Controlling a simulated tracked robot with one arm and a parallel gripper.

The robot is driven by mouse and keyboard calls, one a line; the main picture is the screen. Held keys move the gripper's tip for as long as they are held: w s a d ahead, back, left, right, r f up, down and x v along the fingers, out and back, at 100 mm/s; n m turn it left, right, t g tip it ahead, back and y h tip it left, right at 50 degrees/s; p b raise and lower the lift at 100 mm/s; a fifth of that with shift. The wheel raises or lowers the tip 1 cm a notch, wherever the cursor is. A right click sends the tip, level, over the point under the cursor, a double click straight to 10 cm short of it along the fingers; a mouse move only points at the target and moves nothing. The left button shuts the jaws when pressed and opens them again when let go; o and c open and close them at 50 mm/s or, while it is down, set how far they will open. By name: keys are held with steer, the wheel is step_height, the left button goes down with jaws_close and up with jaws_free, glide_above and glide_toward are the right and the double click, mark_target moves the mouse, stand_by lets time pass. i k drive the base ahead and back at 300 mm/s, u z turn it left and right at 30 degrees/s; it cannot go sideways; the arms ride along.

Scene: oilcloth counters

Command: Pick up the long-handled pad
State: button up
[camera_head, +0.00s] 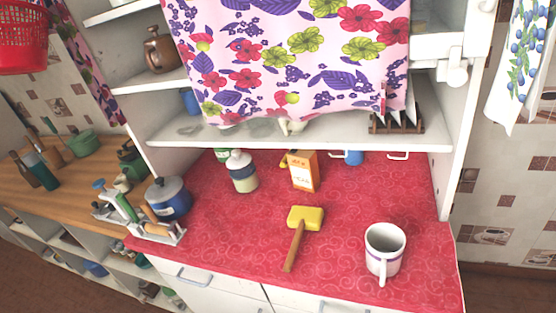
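The long-handled pad (305,218) lies on the red patterned counter (236,233). It has a yellow rectangular head and a brown handle that runs toward the counter's front edge. A white mug (384,252) stands to its right, apart from it. An orange box (302,170) stands behind it. My gripper does not show in this view.
A lidded jar (242,171), a blue pot (168,198) and a rack of utensils (155,228) stand to the left. White shelves (300,136) with a hanging floral cloth (290,55) overhang the back of the counter. The counter around the pad is clear.

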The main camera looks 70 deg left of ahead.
mark_target(301, 218)
steer(key=u, duration=1.35)
